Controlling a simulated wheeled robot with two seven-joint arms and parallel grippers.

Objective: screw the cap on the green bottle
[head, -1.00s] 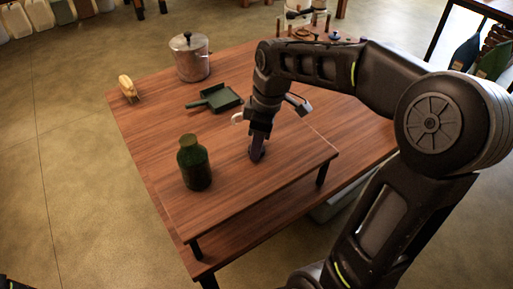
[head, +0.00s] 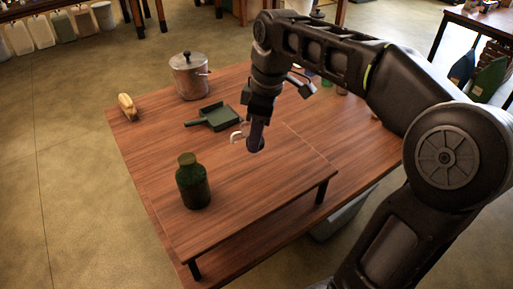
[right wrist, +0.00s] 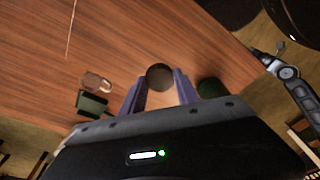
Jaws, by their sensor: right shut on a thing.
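The green bottle (head: 193,183) stands upright on the wooden table in the head view. Its dark green side also shows in the right wrist view (right wrist: 212,88), just right of the fingers. My right gripper (head: 256,143) is to the right of the bottle and farther back, pointing down, apart from it. In the right wrist view its two purple fingers (right wrist: 160,90) are shut on a round dark cap (right wrist: 160,77). In the head view the fingers mostly hide the cap. My left gripper is not in view.
A green dustpan (head: 216,117) and a pale curved object (head: 237,136) lie behind the bottle. A metal pot (head: 190,77) and a yellowish brush-like object (head: 127,107) stand at the back left. The raised tabletop (head: 240,205) is clear around the bottle.

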